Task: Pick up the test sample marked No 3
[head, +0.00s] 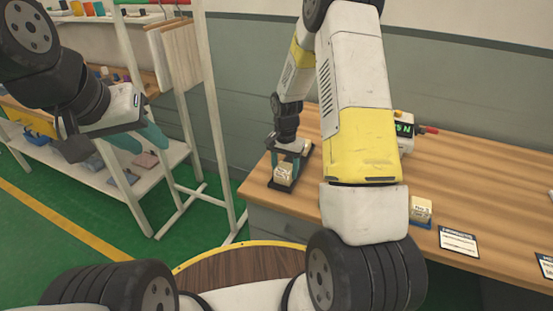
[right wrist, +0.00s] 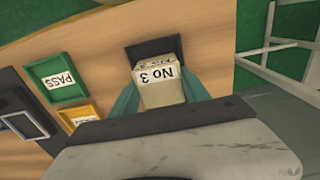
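A pale block marked "No 3" (right wrist: 160,84) stands between the teal fingers of my right gripper (right wrist: 158,92). The fingers lie along its two sides with no visible gap. In the head view this block (head: 284,175) is at the table's left end, over a dark square pad (head: 307,153), with my right gripper (head: 290,158) right at it. The pad also shows behind the block in the wrist view (right wrist: 143,52). I cannot tell whether the block is lifted off the pad. My left gripper (head: 136,153) is open and empty, away from the table.
Another labelled block (head: 420,209) sits on a blue tray farther right, beside a printed card (head: 459,241). A green PASS tray (right wrist: 57,82) and a yellow tray (right wrist: 80,111) show in the wrist view.

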